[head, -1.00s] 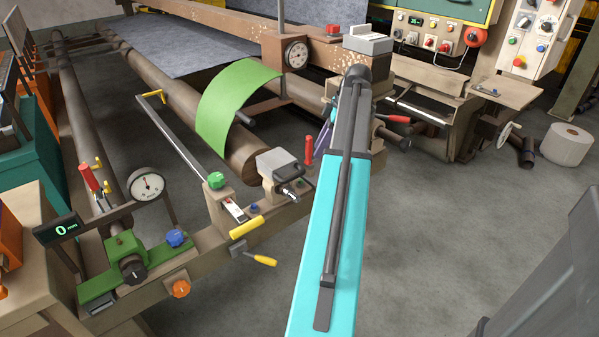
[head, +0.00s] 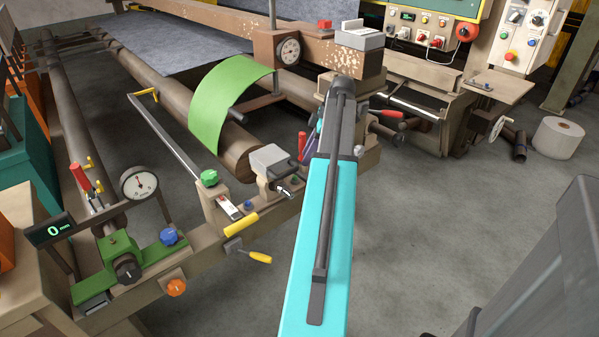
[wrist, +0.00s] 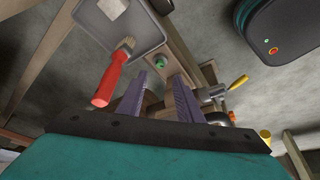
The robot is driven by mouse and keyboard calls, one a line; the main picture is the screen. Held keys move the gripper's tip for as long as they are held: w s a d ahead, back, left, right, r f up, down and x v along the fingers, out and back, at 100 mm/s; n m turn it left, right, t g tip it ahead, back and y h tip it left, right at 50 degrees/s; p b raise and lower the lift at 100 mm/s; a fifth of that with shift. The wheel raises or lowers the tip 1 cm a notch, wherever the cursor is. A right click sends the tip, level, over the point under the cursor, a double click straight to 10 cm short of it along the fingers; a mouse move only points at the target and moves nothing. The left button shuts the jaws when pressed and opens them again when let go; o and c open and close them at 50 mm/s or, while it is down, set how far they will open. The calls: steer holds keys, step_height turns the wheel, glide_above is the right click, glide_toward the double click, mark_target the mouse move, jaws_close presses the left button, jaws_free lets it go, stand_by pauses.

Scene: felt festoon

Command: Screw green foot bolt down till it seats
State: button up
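The green foot bolt (head: 209,177) has a lobed green head and stands on a beige bracket (head: 222,222) at the end of a long grey bar. It also shows in the wrist view (wrist: 160,62), above and beyond my gripper. My gripper (wrist: 159,97) has two purple fingers spread apart, with nothing seen between their tips. It is apart from the bolt. In the head view my turquoise arm hides most of the gripper; a bit of purple (head: 311,146) shows at its left edge, to the right of the bolt. The bolt's shank is not visible.
A grey-topped block (head: 270,160), a red upright handle (head: 302,144) and a yellow cylinder (head: 241,224) stand near the bolt. A dial gauge (head: 139,184) and a display reading 0 mm (head: 48,231) are at left. A red-handled brush (wrist: 108,85) is close to the left finger.

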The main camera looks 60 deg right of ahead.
mark_target(295, 177)
steer(key=x, duration=0.8)
steer(key=shift+w+f, duration=0.1)
steer(key=shift+f, duration=0.15)
jaws_close()
